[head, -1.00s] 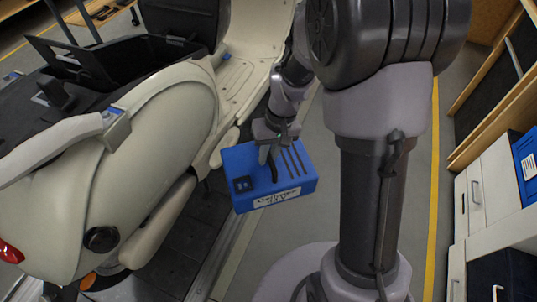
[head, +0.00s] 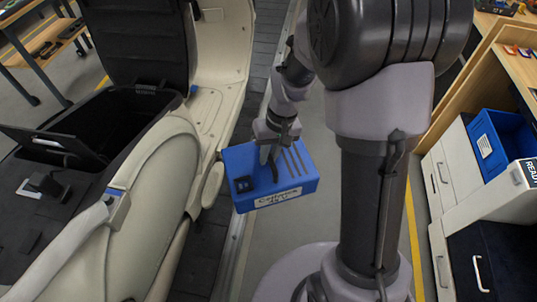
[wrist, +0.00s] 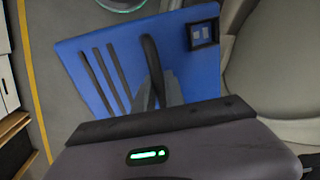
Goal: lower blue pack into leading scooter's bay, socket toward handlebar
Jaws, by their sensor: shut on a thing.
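The blue pack (head: 246,164) hangs in my gripper (head: 270,157), which is shut on the black strap handle on its top. A square dark socket sits at the pack's near left corner in the head view, and a white label is on its near side. In the wrist view the pack (wrist: 85,57) lies beyond my gripper (wrist: 160,98), with the socket at upper right. The cream scooter (head: 160,190) stands to the left of the pack, with its open dark bay (head: 115,115) beside the raised black seat (head: 137,40). The pack is outside the bay, to its right.
The dark slat conveyor (head: 205,235) runs under the scooter. A white drawer cabinet (head: 440,185) with a blue bin (head: 505,145) stands at right. A wooden-topped table (head: 45,45) is at upper left. Grey floor lies between scooter and cabinet.

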